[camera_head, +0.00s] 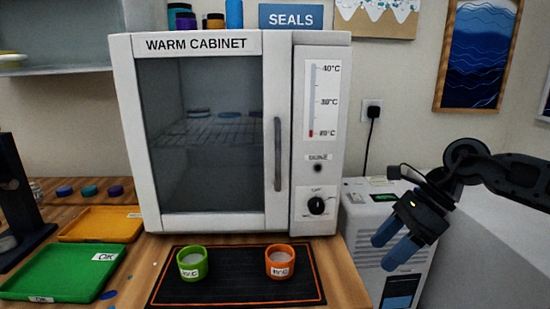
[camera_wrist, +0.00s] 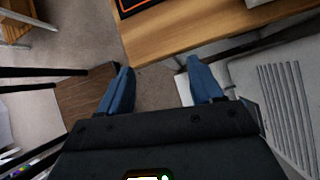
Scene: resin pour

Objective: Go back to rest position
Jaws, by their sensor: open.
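My gripper (camera_head: 392,251) is at the right in the head view, its blue fingers pointing down and left. It hangs off the right end of the wooden table, in front of a white machine. In the wrist view my gripper (camera_wrist: 158,88) is open, with nothing between its fingers; the floor and the table's edge show beyond them. A green cup (camera_head: 192,263) and an orange cup (camera_head: 280,261), each with a label and pale contents, stand upright on a black mat (camera_head: 235,290) with an orange border. Both are well apart from my gripper.
A warm cabinet (camera_head: 277,150) with its door shut stands behind the mat. A green tray (camera_head: 62,272) and a yellow tray (camera_head: 100,224) lie at the left, near several small coloured discs. The white machine (camera_head: 350,225) stands right of the table (camera_head: 343,280).

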